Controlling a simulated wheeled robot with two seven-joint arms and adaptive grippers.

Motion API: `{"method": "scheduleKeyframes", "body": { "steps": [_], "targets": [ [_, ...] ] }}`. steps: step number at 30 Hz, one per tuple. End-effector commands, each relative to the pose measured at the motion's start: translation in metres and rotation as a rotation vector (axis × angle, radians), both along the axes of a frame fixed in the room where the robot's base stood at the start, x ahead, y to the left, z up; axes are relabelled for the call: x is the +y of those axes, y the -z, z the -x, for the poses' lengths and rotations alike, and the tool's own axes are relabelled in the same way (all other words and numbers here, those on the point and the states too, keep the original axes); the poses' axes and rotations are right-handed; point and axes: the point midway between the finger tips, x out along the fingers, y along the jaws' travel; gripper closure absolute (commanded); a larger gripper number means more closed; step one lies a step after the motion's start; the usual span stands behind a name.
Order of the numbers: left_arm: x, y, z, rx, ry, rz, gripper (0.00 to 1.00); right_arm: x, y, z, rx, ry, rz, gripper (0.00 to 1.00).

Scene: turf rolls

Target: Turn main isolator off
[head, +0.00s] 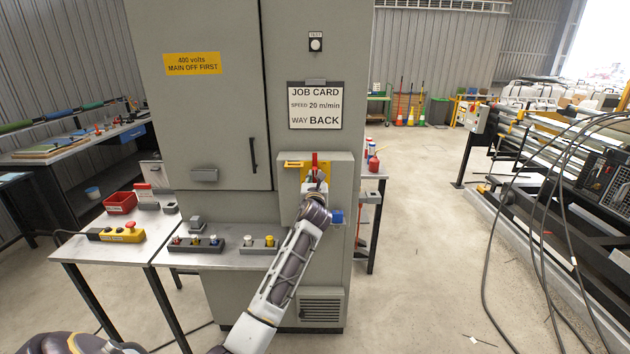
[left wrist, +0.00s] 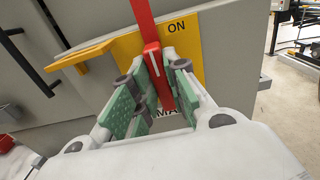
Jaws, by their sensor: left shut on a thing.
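The main isolator is a red handle (head: 314,161) on a yellow plate (head: 305,170), on a grey box (head: 342,172) at the front of the cabinet. The handle stands upright. In the left wrist view the red handle (left wrist: 152,48) has a white line, and the yellow plate (left wrist: 186,55) reads ON beside its upper part. My left gripper (head: 315,184) is at the handle. In the left wrist view its green-padded fingers (left wrist: 158,90) are shut on the handle's lower part. The lower lettering on the plate is mostly hidden by the fingers. My right gripper is not in view.
A yellow bar (left wrist: 80,54) sticks out left of the handle. The cabinet (head: 200,120) bears a 400 volts sign (head: 192,64) and a job card (head: 315,106). A bench with button boxes (head: 203,244) stands left. Open floor lies right, before the machine with hanging cables (head: 540,230).

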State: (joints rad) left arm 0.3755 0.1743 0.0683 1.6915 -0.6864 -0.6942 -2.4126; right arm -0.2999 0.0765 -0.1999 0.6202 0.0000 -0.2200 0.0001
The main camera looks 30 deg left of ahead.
Motion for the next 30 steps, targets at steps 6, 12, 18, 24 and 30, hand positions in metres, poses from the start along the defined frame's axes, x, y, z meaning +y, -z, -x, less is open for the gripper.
{"method": "scheduleKeyframes", "body": {
  "steps": [6, 12, 18, 24, 30],
  "targets": [
    [0.001, 0.0, 0.0, -0.028, 0.0, 0.046, 1.0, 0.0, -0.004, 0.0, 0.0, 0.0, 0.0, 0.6],
    [0.001, 0.0, 0.001, -0.075, 0.0, 0.125, 1.0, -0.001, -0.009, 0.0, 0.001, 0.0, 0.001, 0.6],
    [0.002, 0.0, 0.001, -0.139, 0.001, 0.229, 1.0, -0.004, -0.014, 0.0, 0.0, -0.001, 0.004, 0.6],
    [0.002, 0.0, 0.002, -0.208, 0.001, 0.342, 1.0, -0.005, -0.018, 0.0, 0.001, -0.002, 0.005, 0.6],
    [0.003, 0.001, 0.002, -0.28, 0.0, 0.459, 1.0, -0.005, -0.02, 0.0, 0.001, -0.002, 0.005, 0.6]
  ]
}}
